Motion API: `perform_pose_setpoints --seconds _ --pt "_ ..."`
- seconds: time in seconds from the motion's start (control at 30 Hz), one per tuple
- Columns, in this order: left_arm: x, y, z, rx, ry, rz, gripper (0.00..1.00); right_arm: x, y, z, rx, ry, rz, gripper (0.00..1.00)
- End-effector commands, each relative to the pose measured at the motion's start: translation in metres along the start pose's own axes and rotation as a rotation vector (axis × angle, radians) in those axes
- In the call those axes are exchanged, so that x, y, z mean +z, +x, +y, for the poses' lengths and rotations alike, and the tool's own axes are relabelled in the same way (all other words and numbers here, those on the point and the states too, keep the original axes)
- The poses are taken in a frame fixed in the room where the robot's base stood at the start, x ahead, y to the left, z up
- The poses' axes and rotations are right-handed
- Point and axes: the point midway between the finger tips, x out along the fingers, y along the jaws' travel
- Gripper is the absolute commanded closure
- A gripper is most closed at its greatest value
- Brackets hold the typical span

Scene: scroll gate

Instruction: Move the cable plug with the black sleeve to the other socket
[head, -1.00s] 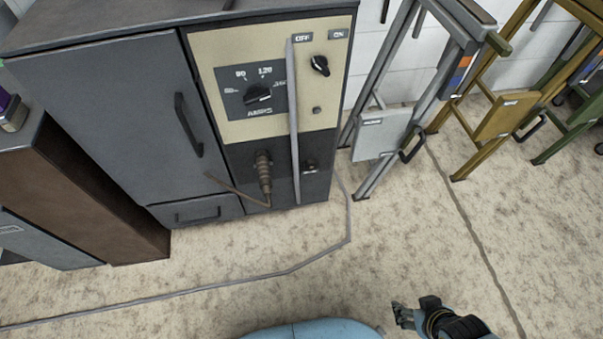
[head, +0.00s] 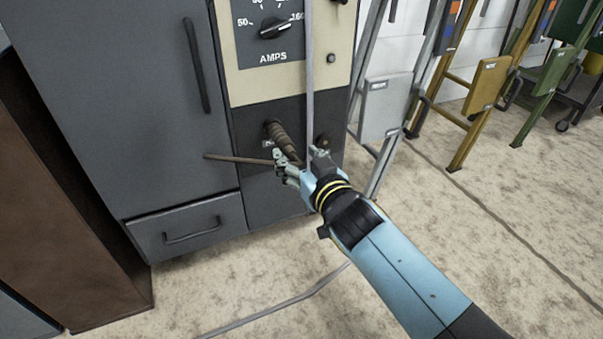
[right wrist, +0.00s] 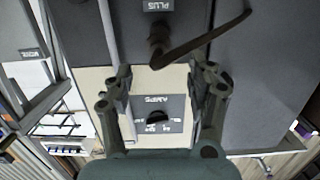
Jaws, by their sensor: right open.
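The cable plug (head: 285,140) has a dark brownish, ribbed sleeve and sits in the left socket of the machine's dark lower panel. Its brown cable (head: 237,159) sticks out to the left. The other socket (head: 323,140) is to the right, beyond a vertical grey bar, and is partly hidden by my gripper. My right gripper (head: 299,155) is open just below and in front of the plug, one finger near the sleeve's lower end. In the right wrist view the plug (right wrist: 158,36) shows beyond the open fingers (right wrist: 160,78); contact cannot be told. My left gripper is not in view.
The thin vertical grey bar (head: 309,75) stands in front of the panel between the sockets, close to my right gripper. An amps dial (head: 275,28) is above. A grey frame (head: 388,110) stands right of the machine. The floor (head: 480,230) in front is largely clear.

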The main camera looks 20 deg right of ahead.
Motion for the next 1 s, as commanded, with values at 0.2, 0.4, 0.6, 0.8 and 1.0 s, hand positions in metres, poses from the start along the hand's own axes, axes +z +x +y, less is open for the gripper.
perform_pose_setpoints --seconds 0.2,0.4,0.6,0.8,1.0 --pt "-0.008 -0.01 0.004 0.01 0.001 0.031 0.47 0.002 0.043 0.0 0.0 -0.001 -0.001 0.43" --pt "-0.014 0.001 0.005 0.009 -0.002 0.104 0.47 0.004 0.076 0.0 0.0 0.0 -0.005 0.43" --pt "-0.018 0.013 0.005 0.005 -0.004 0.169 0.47 0.002 0.092 0.0 0.0 -0.001 -0.004 0.43" --pt "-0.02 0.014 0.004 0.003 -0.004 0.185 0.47 0.001 0.095 0.0 0.0 0.0 -0.004 0.43" --pt "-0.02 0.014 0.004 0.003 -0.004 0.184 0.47 0.001 0.094 0.0 0.0 0.0 -0.003 0.52"
